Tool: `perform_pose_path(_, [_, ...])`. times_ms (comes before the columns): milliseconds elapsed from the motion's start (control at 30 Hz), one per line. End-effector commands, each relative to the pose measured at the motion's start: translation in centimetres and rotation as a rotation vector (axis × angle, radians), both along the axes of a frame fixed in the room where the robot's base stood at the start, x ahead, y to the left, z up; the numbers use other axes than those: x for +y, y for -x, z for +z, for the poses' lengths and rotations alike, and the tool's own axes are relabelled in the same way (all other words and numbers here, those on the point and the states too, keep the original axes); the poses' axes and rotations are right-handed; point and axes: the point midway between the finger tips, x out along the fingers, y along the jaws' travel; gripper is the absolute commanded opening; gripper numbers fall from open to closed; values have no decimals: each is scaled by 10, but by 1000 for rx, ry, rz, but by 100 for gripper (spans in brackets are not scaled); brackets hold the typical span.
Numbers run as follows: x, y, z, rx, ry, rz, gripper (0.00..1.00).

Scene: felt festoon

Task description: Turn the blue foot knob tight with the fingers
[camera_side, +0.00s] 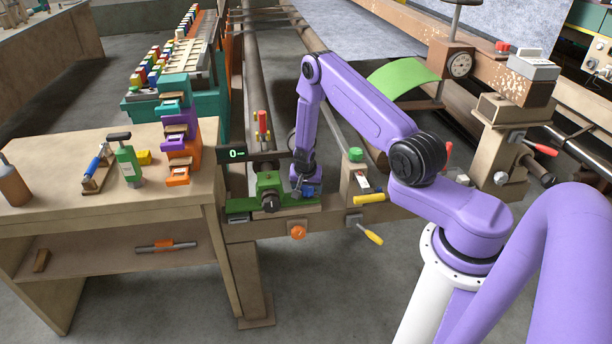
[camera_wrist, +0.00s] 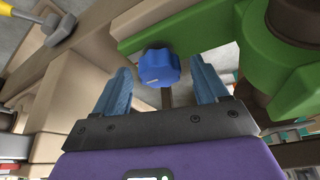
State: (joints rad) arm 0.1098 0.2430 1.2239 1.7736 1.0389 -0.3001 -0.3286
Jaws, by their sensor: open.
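The blue foot knob (camera_wrist: 159,67) shows in the wrist view as a lobed knob under the edge of a green fixture (camera_wrist: 200,30). My gripper (camera_wrist: 160,76) is open, with one blue-grey finger to the left of the knob and one to the right. The knob appears between the fingertips, with a visible gap on each side, and nothing is held. In the side view my gripper (camera_side: 306,186) is low at the right end of the green fixture (camera_side: 268,184). There, I cannot clearly tell the knob from the bluish fingers.
A small display (camera_side: 237,154) stands behind the fixture.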

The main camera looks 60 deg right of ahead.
Motion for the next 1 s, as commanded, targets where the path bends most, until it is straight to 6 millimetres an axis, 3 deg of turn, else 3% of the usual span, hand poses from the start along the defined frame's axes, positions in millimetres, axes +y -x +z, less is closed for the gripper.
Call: perform_pose_path(1000, [51, 26, 138, -3, 1, 1, 73])
